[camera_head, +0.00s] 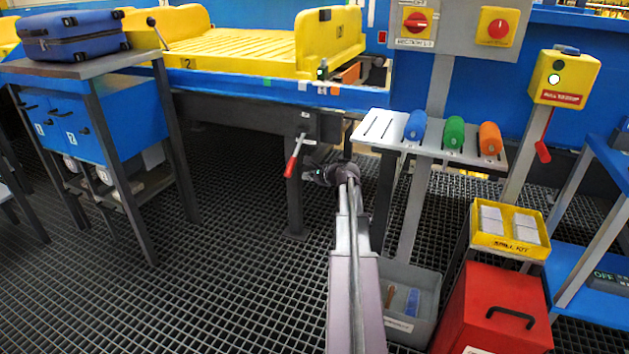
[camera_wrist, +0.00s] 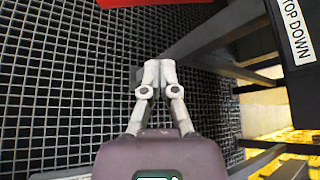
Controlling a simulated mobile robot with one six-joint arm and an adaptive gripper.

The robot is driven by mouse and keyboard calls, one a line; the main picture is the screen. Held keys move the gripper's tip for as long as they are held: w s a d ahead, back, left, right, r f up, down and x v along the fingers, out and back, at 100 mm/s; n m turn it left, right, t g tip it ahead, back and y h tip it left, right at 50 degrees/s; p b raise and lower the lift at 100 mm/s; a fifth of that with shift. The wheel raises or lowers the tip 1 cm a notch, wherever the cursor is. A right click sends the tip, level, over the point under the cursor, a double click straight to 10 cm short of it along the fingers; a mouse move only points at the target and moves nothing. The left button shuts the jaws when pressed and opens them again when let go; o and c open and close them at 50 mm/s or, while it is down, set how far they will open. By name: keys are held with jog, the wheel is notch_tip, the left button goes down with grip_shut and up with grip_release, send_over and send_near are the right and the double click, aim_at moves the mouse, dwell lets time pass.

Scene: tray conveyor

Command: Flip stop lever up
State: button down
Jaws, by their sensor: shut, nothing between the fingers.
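The stop lever (camera_head: 294,158) hangs below the conveyor's blue side beam, with a red grip on a grey shaft. It slants down and to the left from a dark mounting block. In the wrist view its red grip (camera_wrist: 150,2) shows only at the top edge. My gripper (camera_head: 310,172) is just right of the grip in the head view. The wrist view shows its fingers (camera_wrist: 159,68) together and empty, with a gap between them and the red grip. A label (camera_wrist: 296,30) ending in "TOP DOWN" is at the wrist view's upper right.
A dark conveyor leg (camera_head: 294,205) stands below the lever. Right of my arm is a shelf (camera_head: 385,128) with blue, green and orange rollers. A grey bin (camera_head: 425,278) and a red box (camera_head: 497,305) stand at the lower right.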

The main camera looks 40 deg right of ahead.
aim_at(296, 154)
jog(key=shift+w+a+r+p, duration=1.1)
jog(key=shift+a+p, duration=0.15)
jog(key=shift+p, duration=0.05)
jog(key=shift+s+d+r, duration=0.1)
jog(key=shift+s+r, duration=0.05)
jog(key=shift+s, duration=0.05)
